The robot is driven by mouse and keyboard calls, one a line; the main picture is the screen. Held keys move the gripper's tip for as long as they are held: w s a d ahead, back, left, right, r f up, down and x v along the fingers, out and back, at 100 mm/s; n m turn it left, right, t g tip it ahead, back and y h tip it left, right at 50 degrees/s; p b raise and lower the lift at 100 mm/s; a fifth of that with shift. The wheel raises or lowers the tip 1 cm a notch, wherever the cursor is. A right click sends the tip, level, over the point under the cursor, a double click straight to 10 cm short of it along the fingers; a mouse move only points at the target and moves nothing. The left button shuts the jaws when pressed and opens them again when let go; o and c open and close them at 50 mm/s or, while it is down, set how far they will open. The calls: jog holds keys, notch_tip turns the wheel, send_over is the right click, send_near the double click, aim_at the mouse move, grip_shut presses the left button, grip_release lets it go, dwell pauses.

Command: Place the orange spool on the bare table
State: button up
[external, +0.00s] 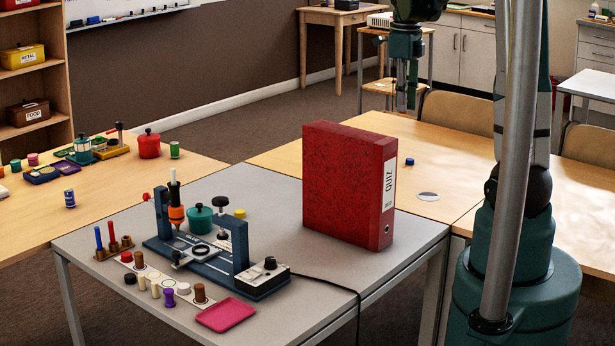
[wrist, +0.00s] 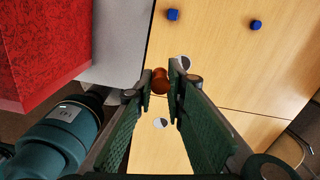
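The orange spool (wrist: 160,81) sits between the two fingertips of my gripper (wrist: 161,84) in the wrist view, and they appear to close on it from both sides. In the external view my gripper (external: 406,98) hangs fingers down, high above the wooden table (external: 285,157), behind and to the right of the red binder; the spool cannot be made out there. The wooden table also shows below the gripper in the wrist view (wrist: 225,75), with bare wood around a few small items.
The tall red binder (external: 345,187) stands on the grey table (external: 280,235) and hides part of the wooden table. A blue fixture (external: 215,250) stands left of the binder.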

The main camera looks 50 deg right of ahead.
send_over(399, 203)
notch_tip(399, 203, down, 18)
jog(key=shift+r, duration=0.2)
jog(key=shift+w+d, duration=0.1)
dwell(0.4)
jog(key=shift+f+b, duration=0.7)
jog(key=shift+f, duration=2.4)
jog(key=shift+f+b, duration=0.45)
jog(key=shift+f, duration=1.45)
jog(key=shift+f, duration=0.15)
jog(key=o, duration=0.6)
